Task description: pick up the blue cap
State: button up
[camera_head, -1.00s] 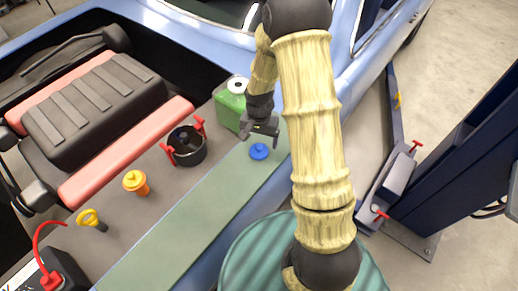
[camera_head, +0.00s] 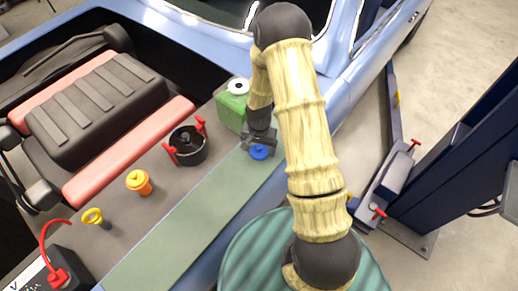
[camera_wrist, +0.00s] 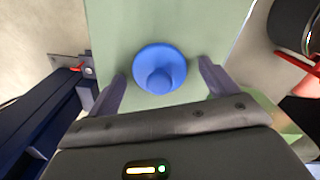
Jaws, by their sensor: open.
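The blue cap (camera_head: 259,153) lies on the green strip (camera_head: 195,220) along the car's edge. It is a round disc with a raised knob in its middle. In the wrist view the blue cap (camera_wrist: 160,70) sits between the two fingertips, with a visible gap on each side. My gripper (camera_head: 260,143) is open and close to the cap in the head view; the wrist view shows both fingers of my gripper (camera_wrist: 162,82) apart and empty. How far the fingertips are above the strip I cannot tell.
A green canister (camera_head: 232,108) stands just behind my gripper. A black pot with red handles (camera_head: 187,147) is to the left. An orange-capped item (camera_head: 139,182), a yellow-ringed item (camera_head: 95,217) and a dark box with a red cable (camera_head: 62,275) stand further left.

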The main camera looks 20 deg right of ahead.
aim_at(259, 147)
dwell(0.5)
jog(key=c, duration=1.1)
notch_tip(259, 147, up, 10)
jog(key=b, duration=0.2)
jog(key=shift+b, duration=0.35)
jog(key=shift+f, duration=0.1)
